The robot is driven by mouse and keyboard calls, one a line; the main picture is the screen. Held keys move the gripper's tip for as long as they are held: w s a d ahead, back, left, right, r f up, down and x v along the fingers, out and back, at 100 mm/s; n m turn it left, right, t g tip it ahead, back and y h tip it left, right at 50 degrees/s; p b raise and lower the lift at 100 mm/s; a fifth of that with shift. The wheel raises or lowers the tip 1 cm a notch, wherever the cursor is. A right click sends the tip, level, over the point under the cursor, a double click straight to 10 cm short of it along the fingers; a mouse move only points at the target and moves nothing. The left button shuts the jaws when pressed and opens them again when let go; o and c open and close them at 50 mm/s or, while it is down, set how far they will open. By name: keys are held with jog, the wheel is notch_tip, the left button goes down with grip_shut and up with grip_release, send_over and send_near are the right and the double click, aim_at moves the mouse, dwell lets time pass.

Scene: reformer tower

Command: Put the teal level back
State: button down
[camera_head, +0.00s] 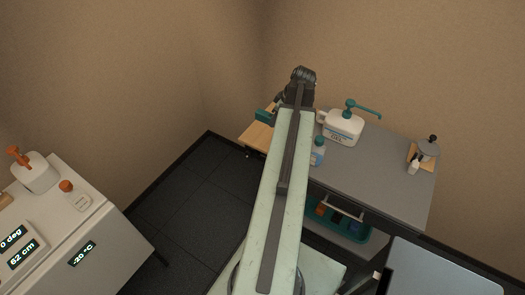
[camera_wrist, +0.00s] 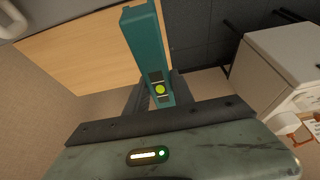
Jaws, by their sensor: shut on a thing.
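The teal level (camera_wrist: 143,40) is a long bar with a yellow-green round vial in the wrist view. My gripper (camera_wrist: 155,97) is shut on its near end, and the far end points away over a light wooden board. In the head view the level (camera_head: 264,114) shows as a small teal piece left of my gripper (camera_head: 300,92), above the wooden board (camera_head: 257,136) at the left end of the grey table. My arm hides part of the board and level. I cannot tell whether the level touches the board.
The grey table (camera_head: 380,170) carries a white gel bottle with teal pump (camera_head: 343,128), a blue-labelled bottle (camera_head: 318,152) and a small wooden stand (camera_head: 422,155). A teal tray (camera_head: 350,228) sits below. A white cabinet (camera_head: 75,235) stands left; dark floor between is clear.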

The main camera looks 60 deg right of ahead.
jog(key=s+a+f+b, duration=0.3)
jog(key=s+f+b, duration=0.3)
jog(key=f, duration=0.3)
jog(key=b, duration=0.2)
send_near(262, 137)
jog(key=shift+w+a+f, duration=0.25)
jog(key=shift+w+f, duration=0.25)
jog(key=shift+w, duration=0.25)
jog(key=shift+w+d, duration=0.3)
jog(key=shift+w, duration=0.2)
notch_tip(262, 137, down, 4)
jog(key=b, duration=0.3)
jog(key=shift+a+b, duration=0.1)
jog(key=shift+b, duration=0.25)
jog(key=shift+r, duration=0.15)
jog(key=shift+f+b, duration=0.3)
jog(key=shift+f, duration=0.15)
jog(key=c, duration=1.1)
grip_release()
